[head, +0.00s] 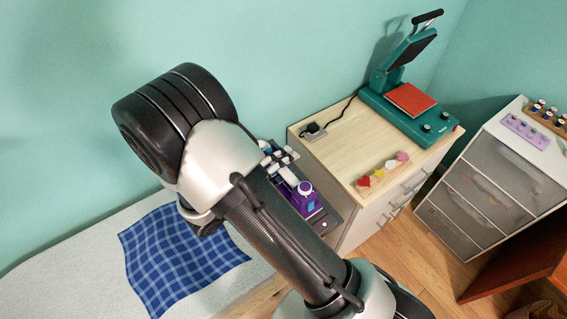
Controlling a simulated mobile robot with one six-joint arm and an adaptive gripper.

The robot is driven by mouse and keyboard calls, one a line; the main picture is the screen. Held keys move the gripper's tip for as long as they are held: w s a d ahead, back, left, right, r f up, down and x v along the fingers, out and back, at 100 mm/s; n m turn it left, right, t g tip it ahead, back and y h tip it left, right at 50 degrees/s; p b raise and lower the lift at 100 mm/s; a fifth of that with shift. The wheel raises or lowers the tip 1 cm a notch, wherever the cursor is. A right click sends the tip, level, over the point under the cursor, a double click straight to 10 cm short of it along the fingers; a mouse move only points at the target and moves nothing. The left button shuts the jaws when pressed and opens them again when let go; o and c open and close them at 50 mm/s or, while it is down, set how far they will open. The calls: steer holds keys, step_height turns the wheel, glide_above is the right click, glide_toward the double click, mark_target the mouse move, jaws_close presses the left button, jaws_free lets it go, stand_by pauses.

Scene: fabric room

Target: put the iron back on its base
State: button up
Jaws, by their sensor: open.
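My arm crosses the middle of the head view, and my gripper cannot be made out behind it. A purple and white device (305,200) stands just right of my arm, partly hidden by it. I cannot tell whether it is the iron, its base or another machine. A dark grey surface (327,226) shows under and beside it. Several small white and dark pieces show just behind it, next to my arm. No iron can be clearly told apart from a base here.
A blue checked cloth (160,262) lies on the pale board (70,272) at left. A teal heat press (408,104) stands on a wooden cabinet (335,150) with a socket (313,131) and small coloured shapes. A drawer unit (490,190) stands right. Wooden floor (410,255) lies between.

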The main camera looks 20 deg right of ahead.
steer(key=shift+a+r, duration=0.15)
steer(key=p+v, duration=0.2)
steer(key=v, duration=1)
steer(key=s+d+r+m+g+y, duration=0.4)
steer(key=s+d+r+g, duration=0.35)
steer(key=d+r, duration=0.25)
steer(key=s+r+m+t+y, duration=0.1)
steer(key=s+r+t+y, duration=0.3)
steer(key=s+r+y, duration=0.4)
steer(key=shift+d+r+t+y, duration=0.35)
steer(key=shift+r+y, duration=0.1)
steer(key=shift+y, duration=0.35)
steer(key=shift+s, duration=0.1)
